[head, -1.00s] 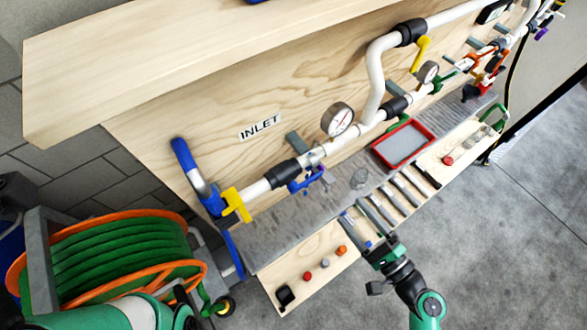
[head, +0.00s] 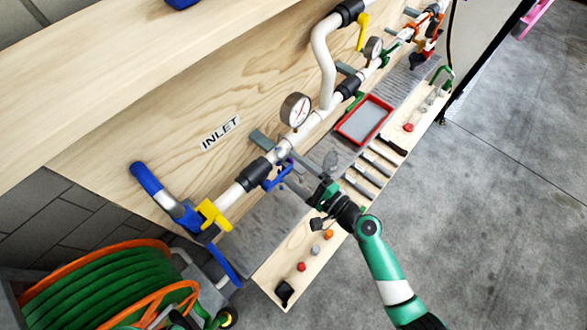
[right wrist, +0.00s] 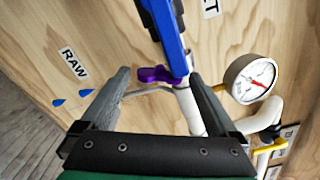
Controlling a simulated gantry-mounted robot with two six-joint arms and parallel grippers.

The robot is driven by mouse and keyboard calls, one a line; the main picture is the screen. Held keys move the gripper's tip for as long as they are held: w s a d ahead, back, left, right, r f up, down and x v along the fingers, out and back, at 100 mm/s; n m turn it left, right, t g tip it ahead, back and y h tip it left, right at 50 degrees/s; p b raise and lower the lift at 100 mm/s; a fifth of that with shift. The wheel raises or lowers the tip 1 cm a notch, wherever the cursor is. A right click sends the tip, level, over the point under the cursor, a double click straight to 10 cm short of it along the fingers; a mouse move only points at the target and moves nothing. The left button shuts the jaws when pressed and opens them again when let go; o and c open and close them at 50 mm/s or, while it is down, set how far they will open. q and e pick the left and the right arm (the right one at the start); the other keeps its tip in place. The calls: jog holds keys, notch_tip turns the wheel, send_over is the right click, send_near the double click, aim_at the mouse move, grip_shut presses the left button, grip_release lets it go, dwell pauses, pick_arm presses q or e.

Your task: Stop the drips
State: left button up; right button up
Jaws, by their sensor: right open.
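My right gripper (head: 288,165) is at the pipe, beside a blue valve fitting (head: 272,181) near the inlet end. In the right wrist view its two fingers (right wrist: 158,78) are apart with nothing clamped. I cannot tell whether a finger touches the handle. My left gripper is not in view.
A yellow handle (head: 214,216) is at the inlet. A red-rimmed tray (head: 364,120) and a board with small parts (head: 274,276) lie along the front. A hose reel (head: 95,290) stands lower left.

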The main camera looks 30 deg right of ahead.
jog(key=c, duration=1.4)
jog(key=shift+m, duration=0.4)
jog(key=m+p, duration=0.4)
jog(key=m, duration=0.7)
jog(key=o, duration=1.4)
